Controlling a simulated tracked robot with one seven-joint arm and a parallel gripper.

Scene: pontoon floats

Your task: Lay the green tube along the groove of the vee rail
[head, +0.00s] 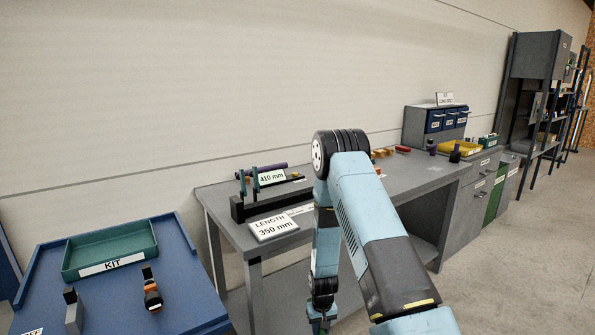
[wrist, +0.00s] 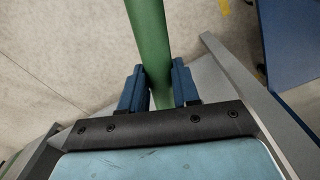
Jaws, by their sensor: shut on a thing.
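The green tube (wrist: 149,32) runs between the two blue fingers of my gripper (wrist: 158,78) in the wrist view, and the fingers are shut on it. It reaches out past the top edge of that view, so its far end is out of sight. In the head view my gripper (head: 320,315) hangs low at the bottom edge, in front of the grey bench, and I cannot make out the tube there. A long dark rail-like piece (head: 262,204) lies on the bench's left part; it may be the vee rail, but its groove is not clear.
A "LENGTH 350 mm" sign (head: 273,227) is at the front edge of the grey bench (head: 410,180). A blue table with a green KIT tray (head: 110,249) stands left. Drawers and shelves stand right.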

